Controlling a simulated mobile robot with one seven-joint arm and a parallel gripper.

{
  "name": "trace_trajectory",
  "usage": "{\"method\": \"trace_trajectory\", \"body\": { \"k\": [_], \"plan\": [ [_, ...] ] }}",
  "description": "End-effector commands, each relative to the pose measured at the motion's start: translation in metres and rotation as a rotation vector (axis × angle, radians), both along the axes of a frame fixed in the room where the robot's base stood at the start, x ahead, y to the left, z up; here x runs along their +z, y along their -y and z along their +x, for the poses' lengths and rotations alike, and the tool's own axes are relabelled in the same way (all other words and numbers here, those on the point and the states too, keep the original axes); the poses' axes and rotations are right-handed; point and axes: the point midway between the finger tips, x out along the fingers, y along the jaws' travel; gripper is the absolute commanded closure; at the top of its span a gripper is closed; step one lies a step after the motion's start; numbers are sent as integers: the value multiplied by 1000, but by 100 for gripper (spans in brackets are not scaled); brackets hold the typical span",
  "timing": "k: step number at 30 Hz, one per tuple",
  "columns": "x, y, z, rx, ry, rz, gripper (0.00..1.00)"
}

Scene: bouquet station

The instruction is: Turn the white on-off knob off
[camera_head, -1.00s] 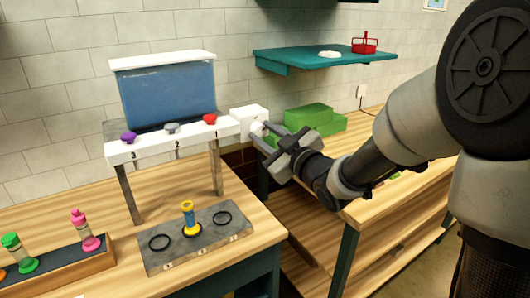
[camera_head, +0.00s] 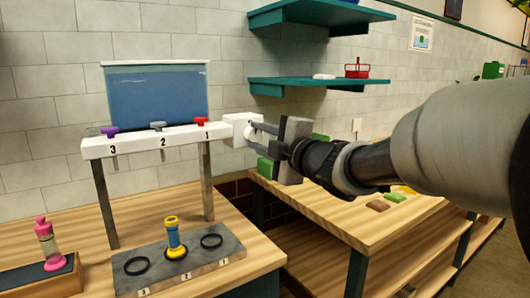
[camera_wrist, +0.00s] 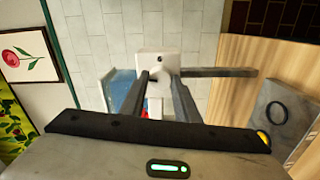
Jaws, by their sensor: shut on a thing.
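The white on-off knob (camera_head: 249,131) is on the right face of a white box (camera_head: 236,120) at the right end of the dispenser bar (camera_head: 130,147). My gripper (camera_head: 254,130) reaches it from the right and is shut on the knob, with a finger on each side. In the wrist view the white box (camera_wrist: 158,62) is straight ahead, and the gripper's fingers (camera_wrist: 156,86) close around the knob in front of it. The fingers partly hide the knob, and I cannot read its setting.
A blue tank (camera_head: 155,94) stands behind purple, grey and red valves on the bar. Below, a grey plate (camera_head: 205,262) holds a yellow-and-blue vial (camera_head: 173,238). A pink vial (camera_head: 47,243) stands left. Teal shelves (camera_head: 300,87) hang behind my arm.

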Motion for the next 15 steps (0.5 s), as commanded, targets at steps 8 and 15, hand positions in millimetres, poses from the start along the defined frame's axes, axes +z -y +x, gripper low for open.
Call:
{"method": "trace_trajectory", "body": {
  "k": [8,15],
  "plan": [
    [0,-1,0,2,78,-108,94],
    [2,-1,0,1,103,-147,94]
  ]
}}
